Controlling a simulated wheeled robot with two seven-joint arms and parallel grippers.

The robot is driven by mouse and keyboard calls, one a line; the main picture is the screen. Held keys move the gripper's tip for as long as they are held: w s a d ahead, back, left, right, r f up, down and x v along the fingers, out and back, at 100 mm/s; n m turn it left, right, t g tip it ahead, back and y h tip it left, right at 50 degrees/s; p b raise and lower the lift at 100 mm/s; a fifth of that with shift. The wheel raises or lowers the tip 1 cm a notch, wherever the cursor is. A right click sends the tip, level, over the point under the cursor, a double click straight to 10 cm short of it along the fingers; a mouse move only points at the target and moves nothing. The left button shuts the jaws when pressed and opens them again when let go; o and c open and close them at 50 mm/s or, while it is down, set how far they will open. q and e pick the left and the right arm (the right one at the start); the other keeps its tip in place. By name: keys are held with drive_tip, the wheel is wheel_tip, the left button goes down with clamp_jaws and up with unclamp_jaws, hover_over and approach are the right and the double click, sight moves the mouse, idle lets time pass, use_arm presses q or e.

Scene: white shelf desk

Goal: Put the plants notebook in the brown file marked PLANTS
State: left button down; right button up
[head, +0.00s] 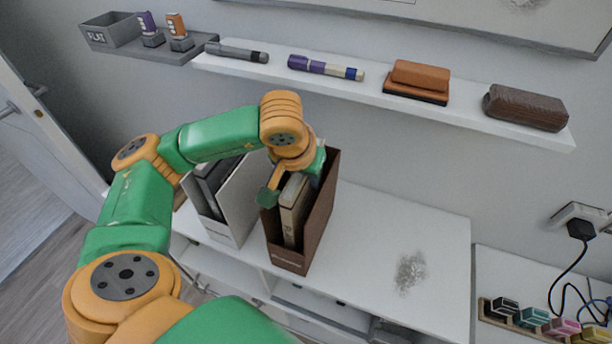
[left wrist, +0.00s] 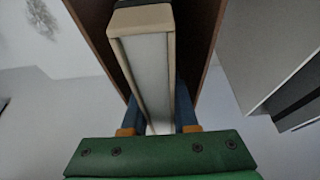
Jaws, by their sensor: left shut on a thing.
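The brown file (head: 326,207) stands upright and open-topped on the white desk. The label on its front is too small to read. A beige notebook (head: 289,222) stands upright inside the file, between its side walls. My left gripper (head: 291,186) is at the notebook's upper part, at the top of the file. In the left wrist view the fingers (left wrist: 157,122) lie on both sides of the notebook (left wrist: 145,45), shut on it, with the brown file's walls (left wrist: 203,35) beyond on either side. The notebook's title cannot be read. My right gripper is not in view.
A white file (head: 238,205) with dark contents stands just left of the brown one. The desk right of the files is bare except for a grey smudge (head: 410,271). A wall shelf (head: 470,121) above holds markers and erasers. A socket with cables is far right.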

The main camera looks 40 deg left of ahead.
use_arm(q)
drive_tip(key=c, duration=1)
unclamp_jaws()
drive_tip(key=shift+o, duration=0.2)
drive_tip(key=shift+s, duration=0.1)
drive_tip(key=shift+r, duration=0.15)
drive_tip(key=p+v, duration=0.2)
drive_tip(key=v, duration=0.9)
drive_tip(key=shift+s+d+r, duration=0.1)
drive_tip(key=shift+s+r, duration=0.15)
drive_tip(key=shift+r, duration=0.2)
drive_tip(key=shift+f, duration=0.1)
